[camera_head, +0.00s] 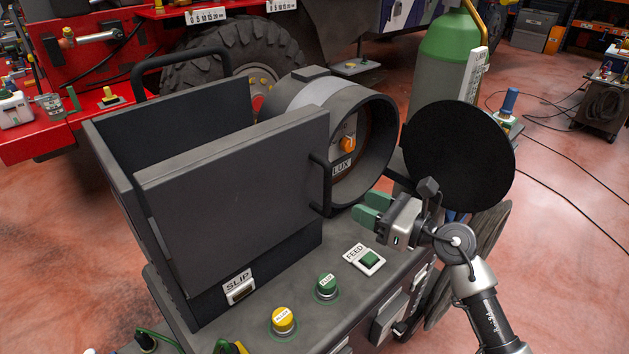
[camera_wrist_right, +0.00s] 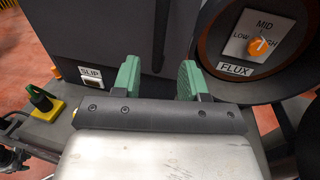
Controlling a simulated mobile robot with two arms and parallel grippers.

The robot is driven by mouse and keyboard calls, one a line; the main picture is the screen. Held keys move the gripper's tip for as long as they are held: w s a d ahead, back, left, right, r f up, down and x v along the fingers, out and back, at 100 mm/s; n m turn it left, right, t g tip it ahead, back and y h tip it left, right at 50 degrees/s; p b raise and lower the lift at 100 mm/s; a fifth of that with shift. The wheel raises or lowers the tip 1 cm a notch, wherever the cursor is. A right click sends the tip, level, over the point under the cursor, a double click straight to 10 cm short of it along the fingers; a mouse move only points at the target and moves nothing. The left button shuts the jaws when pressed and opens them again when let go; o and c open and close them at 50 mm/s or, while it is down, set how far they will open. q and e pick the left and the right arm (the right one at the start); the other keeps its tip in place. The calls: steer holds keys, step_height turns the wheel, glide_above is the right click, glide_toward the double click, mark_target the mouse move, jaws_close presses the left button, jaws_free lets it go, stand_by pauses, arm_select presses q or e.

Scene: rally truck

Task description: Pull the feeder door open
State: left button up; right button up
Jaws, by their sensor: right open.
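The feeder door looks to be the dark grey front panel (camera_head: 240,185) of a box-shaped machine. A black bar handle (camera_head: 320,185) stands upright near its right edge; a dark upright bar (camera_wrist_right: 160,35) behind the fingers in the right wrist view looks like this handle. My right gripper (camera_head: 372,211) has green fingers. It is open and empty, to the right of the handle and a little lower, apart from it in the head view. Its fingers also show in the wrist view (camera_wrist_right: 158,77), spread apart. My left gripper is not in view.
The round FLUX dial housing (camera_head: 345,120) sits behind the handle, with a black disc (camera_head: 460,155) to its right. Below are a FEED switch (camera_head: 368,258), a green button (camera_head: 326,286), a yellow button (camera_head: 283,320) and a SLIP label (camera_head: 238,282). A green cylinder (camera_head: 445,60) stands behind.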

mark_target(327, 208)
steer(key=x, duration=0.9)
steer(key=shift+w+a+b, duration=0.15)
steer(key=shift+a+b, duration=0.1)
steer(key=shift+b, duration=0.15)
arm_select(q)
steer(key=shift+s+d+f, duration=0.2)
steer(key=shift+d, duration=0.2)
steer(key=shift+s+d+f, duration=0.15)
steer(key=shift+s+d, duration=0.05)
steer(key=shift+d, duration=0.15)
arm_select(e)
steer(key=shift+r, duration=0.1)
steer(key=shift+c, duration=0.3)
jaws_close()
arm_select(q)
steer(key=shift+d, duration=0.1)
